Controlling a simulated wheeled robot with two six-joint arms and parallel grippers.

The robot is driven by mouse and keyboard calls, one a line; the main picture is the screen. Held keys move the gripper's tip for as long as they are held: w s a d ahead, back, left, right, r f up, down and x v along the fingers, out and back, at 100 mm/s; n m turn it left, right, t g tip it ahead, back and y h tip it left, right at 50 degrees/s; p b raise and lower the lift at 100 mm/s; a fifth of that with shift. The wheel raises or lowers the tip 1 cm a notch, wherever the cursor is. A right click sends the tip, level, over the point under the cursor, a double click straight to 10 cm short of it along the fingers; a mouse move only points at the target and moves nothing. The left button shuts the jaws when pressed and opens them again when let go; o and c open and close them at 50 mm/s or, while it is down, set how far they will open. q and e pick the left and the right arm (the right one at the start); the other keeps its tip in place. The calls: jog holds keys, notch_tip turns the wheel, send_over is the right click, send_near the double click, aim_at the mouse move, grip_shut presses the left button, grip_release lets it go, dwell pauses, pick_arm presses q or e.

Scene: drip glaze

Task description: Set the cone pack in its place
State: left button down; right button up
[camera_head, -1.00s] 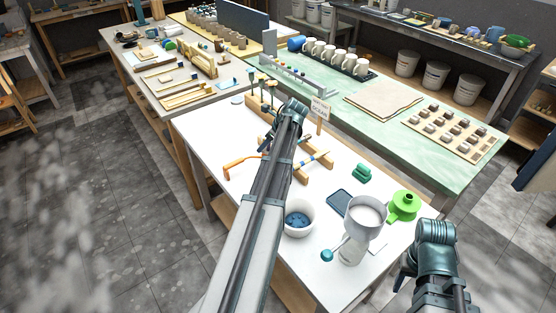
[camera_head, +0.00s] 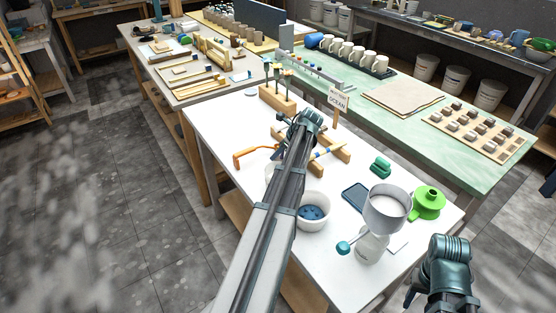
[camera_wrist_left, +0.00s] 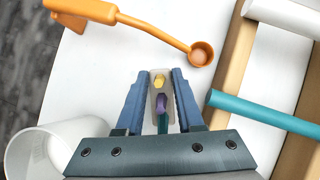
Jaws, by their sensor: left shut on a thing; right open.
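My left gripper (camera_wrist_left: 160,85) is shut on the cone pack (camera_wrist_left: 159,97), a small pale block with yellow, purple and teal parts, seen in the left wrist view. It is held over the white table (camera_head: 225,125), close to the orange ladle-like tool (camera_wrist_left: 150,28). In the head view my left arm hides the pack and the fingertips. My right gripper (camera_head: 428,298) is open at the lower right, off the table's near right edge; its fingertips are hard to make out. I cannot tell which spot is the pack's place.
A wooden rack (camera_head: 342,152) carries rods, one teal (camera_wrist_left: 265,112). A white bowl (camera_head: 313,224) with blue contents, a grey-white funnel stand (camera_head: 386,212), a green vessel (camera_head: 428,203) and a dark blue slab (camera_head: 354,197) stand nearer. A wooden post holder (camera_head: 278,98) stands behind.

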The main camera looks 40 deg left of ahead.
pick_arm(q)
jog(key=shift+f, duration=0.5)
jog(key=shift+r, duration=0.15)
pick_arm(e)
jog(key=shift+f, duration=0.3)
pick_arm(q)
jog(key=c, duration=0.8)
grip_release()
pick_arm(e)
jog(key=shift+f, duration=0.15)
